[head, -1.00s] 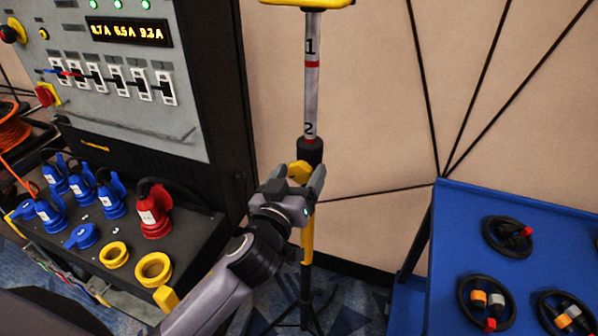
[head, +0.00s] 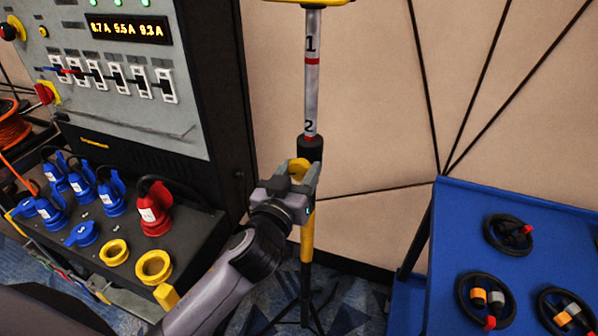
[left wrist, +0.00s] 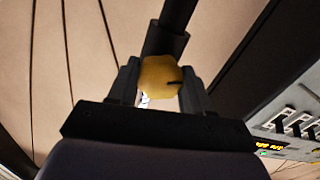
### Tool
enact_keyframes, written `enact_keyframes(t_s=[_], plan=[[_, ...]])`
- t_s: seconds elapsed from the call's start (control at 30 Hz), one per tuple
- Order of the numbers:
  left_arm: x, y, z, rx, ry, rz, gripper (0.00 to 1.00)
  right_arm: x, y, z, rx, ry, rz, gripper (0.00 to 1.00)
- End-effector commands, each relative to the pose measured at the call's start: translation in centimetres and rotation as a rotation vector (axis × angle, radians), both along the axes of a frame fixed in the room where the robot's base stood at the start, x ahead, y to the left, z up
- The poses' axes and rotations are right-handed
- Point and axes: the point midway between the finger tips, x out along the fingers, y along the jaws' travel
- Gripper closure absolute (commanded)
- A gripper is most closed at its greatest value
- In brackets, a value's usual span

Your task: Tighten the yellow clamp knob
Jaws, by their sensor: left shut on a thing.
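The yellow clamp knob (head: 299,168) sits at the black collar (head: 310,148) of an upright stand pole (head: 312,85) marked 1 and 2 with red bands. My left gripper (head: 300,180) is shut on the knob, one finger on each side. In the left wrist view, the knob (left wrist: 160,77) fills the gap between the fingers of the left gripper (left wrist: 158,85), and a dark line marks its face. The gripper hides part of the knob and pole in the head view. My right gripper is not in view.
A power cabinet (head: 110,70) with switches and a lit display stands at left, blue and red plugs (head: 155,208) below it. A blue table (head: 450,220) with several coiled cables stands at right. A beige wall (head: 370,100) is behind the pole.

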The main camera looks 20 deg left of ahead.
Motion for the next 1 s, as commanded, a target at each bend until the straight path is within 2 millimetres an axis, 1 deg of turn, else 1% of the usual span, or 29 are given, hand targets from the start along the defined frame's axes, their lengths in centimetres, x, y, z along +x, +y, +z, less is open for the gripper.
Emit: enact_keyframes(t_s=[0.27,1.0], plan=[[-0.02,0.02,-0.05,0.228,-0.007,0.001,0.81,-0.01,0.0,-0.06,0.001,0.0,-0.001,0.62],[0.0,0.06,-0.07,0.933,-0.03,0.0,0.81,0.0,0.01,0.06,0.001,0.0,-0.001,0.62]])
